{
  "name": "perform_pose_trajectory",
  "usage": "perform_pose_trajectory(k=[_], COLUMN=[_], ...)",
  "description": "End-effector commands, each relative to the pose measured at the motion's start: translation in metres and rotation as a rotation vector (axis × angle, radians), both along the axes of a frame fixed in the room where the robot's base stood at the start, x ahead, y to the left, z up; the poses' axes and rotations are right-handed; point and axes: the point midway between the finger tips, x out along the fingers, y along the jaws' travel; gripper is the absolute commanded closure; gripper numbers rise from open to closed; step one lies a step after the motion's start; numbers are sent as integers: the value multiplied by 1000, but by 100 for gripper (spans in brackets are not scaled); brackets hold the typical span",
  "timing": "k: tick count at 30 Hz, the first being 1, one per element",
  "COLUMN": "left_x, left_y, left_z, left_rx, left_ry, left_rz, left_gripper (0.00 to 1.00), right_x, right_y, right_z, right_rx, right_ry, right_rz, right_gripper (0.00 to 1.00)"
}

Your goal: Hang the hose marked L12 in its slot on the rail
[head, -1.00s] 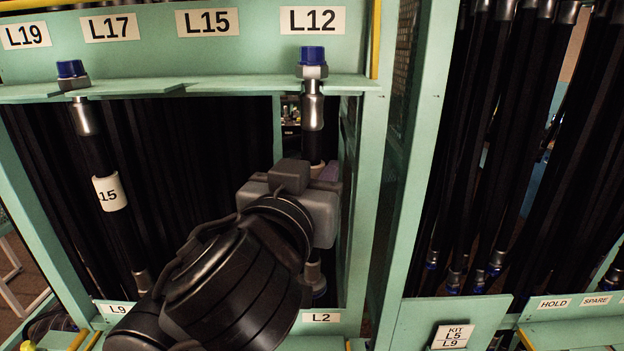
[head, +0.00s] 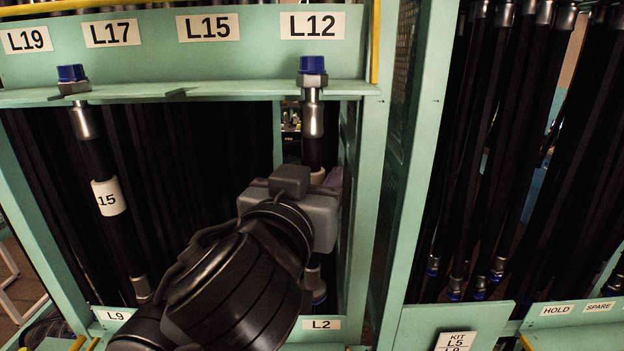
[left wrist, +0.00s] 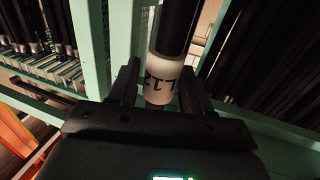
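The L12 hose (head: 313,150) hangs upright under the L12 label (head: 312,25). Its blue-capped nut (head: 312,67) rests at the green rail (head: 230,90), with the metal neck passing down through it. My left gripper (left wrist: 160,85) is around the hose at its white marked sleeve (left wrist: 162,75), which shows L12 upside down in the left wrist view. The fingers stand on both sides; a narrow gap shows at the left finger, so it looks open. In the head view the wrist hides part of the hose. My right gripper is out of view.
A green post (head: 372,200) stands close right of the L12 hose. Several black hoses (head: 490,150) hang beyond it. A lower rail bears an L2 label (head: 321,324).

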Motion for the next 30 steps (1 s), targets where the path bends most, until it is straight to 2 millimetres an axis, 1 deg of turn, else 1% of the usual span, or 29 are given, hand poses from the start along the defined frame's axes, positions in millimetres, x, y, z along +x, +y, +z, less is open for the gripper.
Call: perform_pose_trajectory(k=[1,3,11,16,20,27,30], left_x=[0,0,0,-8,-24,-64,-79], left_y=[0,0,0,1,5,16,21], left_z=[0,0,-1,-2,-2,-1,-2], left_rx=[0,0,2,1,-2,-3,-3], left_ry=[0,0,3,2,1,-2,0], left_rz=[0,0,1,-2,-3,-4,-2], left_gripper=[43,33,33,33,33,33,33], right_x=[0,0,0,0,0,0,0], right_y=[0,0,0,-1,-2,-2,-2], right_z=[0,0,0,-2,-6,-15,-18], right_rx=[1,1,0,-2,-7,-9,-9], right_ry=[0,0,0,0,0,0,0], right_rz=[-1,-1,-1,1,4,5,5], right_gripper=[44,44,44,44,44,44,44])
